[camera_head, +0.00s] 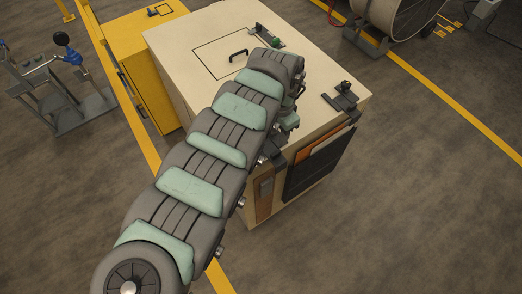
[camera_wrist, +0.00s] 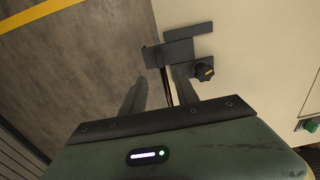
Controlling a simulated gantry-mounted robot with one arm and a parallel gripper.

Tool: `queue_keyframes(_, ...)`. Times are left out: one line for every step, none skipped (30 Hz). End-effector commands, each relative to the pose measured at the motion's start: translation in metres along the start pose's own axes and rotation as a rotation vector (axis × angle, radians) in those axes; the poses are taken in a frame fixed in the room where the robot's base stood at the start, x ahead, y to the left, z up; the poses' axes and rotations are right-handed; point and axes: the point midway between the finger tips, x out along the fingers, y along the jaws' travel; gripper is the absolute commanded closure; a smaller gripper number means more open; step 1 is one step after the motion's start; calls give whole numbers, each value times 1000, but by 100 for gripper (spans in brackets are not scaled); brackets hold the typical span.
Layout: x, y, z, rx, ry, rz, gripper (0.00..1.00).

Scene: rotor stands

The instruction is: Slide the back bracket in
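A dark grey bracket (camera_wrist: 180,50) with a black knob (camera_wrist: 203,71) lies at the edge of the cabinet top in the wrist view. My gripper (camera_wrist: 158,88) points towards it. Its two fingers are apart, and I see nothing clamped between them. A thin dark strip shows between the fingers; I cannot tell whether it touches them. In the head view, one bracket (camera_head: 343,100) with a knob sits at the right edge of the cabinet top, and a dark fitting (camera_head: 264,36) with a green part sits at the back edge. My arm hides the gripper there.
The cream cabinet (camera_head: 200,50) carries a black handle (camera_head: 238,55) inside a drawn outline. Dark and orange panels (camera_head: 315,165) hang on its side. A yellow cabinet (camera_head: 140,60) stands to the left. A large drum (camera_head: 400,15) stands behind. The right floor is clear.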

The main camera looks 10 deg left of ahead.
Motion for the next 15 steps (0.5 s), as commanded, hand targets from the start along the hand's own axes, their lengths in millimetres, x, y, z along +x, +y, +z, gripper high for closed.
queue_keyframes(1,1,5,3,-16,2,64)
queue_keyframes(2,1,6,4,-21,4,64)
queue_keyframes(5,2,7,5,-22,5,64)
queue_keyframes(8,2,6,5,-22,6,64)
queue_keyframes(12,3,6,6,-20,7,64)
queue_keyframes(18,4,5,7,-20,8,64)
queue_keyframes(23,4,6,7,-21,8,64)
queue_keyframes(28,4,7,7,-23,9,64)
queue_keyframes(36,4,6,5,-21,9,64)
queue_keyframes(42,4,6,5,-20,8,64)
queue_keyframes(49,4,6,6,-20,8,64)
queue_keyframes(57,5,6,6,-21,10,64)
queue_keyframes(64,5,7,5,-20,11,64)
queue_keyframes(70,5,6,4,-19,11,64)
queue_keyframes(76,5,6,6,-19,9,64)
